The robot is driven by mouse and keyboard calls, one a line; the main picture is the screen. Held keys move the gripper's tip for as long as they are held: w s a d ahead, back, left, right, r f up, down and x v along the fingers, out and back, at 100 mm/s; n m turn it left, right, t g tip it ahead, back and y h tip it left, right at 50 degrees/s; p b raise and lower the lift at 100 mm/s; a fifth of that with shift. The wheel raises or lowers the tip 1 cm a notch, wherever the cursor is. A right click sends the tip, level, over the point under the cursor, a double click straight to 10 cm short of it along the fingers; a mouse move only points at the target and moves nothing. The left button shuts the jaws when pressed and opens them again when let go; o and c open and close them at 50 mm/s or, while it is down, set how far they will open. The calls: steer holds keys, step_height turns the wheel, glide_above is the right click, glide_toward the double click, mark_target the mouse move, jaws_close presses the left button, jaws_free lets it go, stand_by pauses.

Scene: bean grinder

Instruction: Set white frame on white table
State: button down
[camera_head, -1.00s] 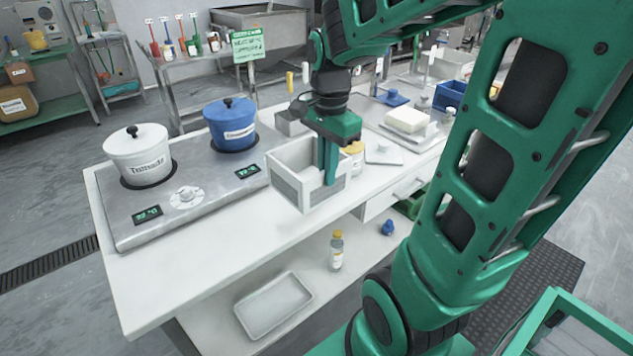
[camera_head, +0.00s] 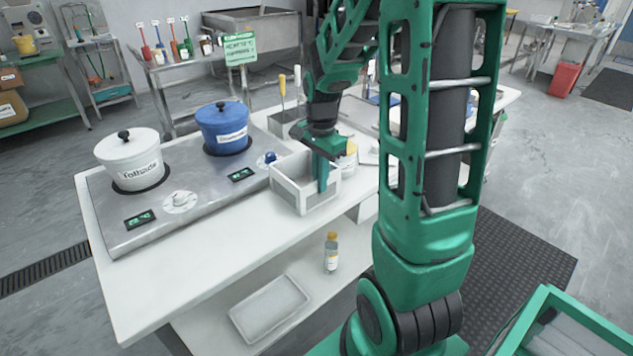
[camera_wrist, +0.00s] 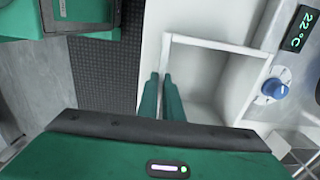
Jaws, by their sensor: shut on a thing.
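The white frame (camera_head: 290,195) is an open, box-like tray with white walls and a greyish front panel. It is upright over the white table (camera_head: 190,285), near the front edge and just right of the cooktop. I cannot tell whether its base touches the tabletop. My gripper (camera_head: 321,176) points down and is shut on the frame's right-hand wall. In the wrist view, the two green fingers (camera_wrist: 162,97) straddle a wall, and the frame's white rim (camera_wrist: 215,43) extends to their right.
A steel cooktop (camera_head: 130,215) with a white pot (camera_head: 130,162) and a blue pot (camera_head: 222,130) stands left of the frame. A yellow-lidded jar (camera_head: 350,158) is close behind my gripper. A bottle (camera_head: 331,255) and tray (camera_head: 268,308) are on the lower shelf. The table's front left is clear.

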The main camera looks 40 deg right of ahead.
steer(key=shift+f, duration=0.3)
steer(key=c, duration=1.9)
jaws_free()
step_height(320, 180, up, 12)
steer(key=f, duration=0.1)
steer(key=s+a+f+n, duration=0.1)
steer(key=s+n, duration=0.2)
steer(key=s, duration=0.4)
steer(key=s+a+n, duration=0.1)
steer(key=s+n, duration=0.3)
steer(key=s, duration=0.3)
steer(key=s+a+f+n, duration=0.1)
steer(key=s+n, duration=0.3)
steer(key=s, duration=0.3)
steer(key=shift+s+a+f, duration=0.2)
steer(key=shift+s+f, duration=0.15)
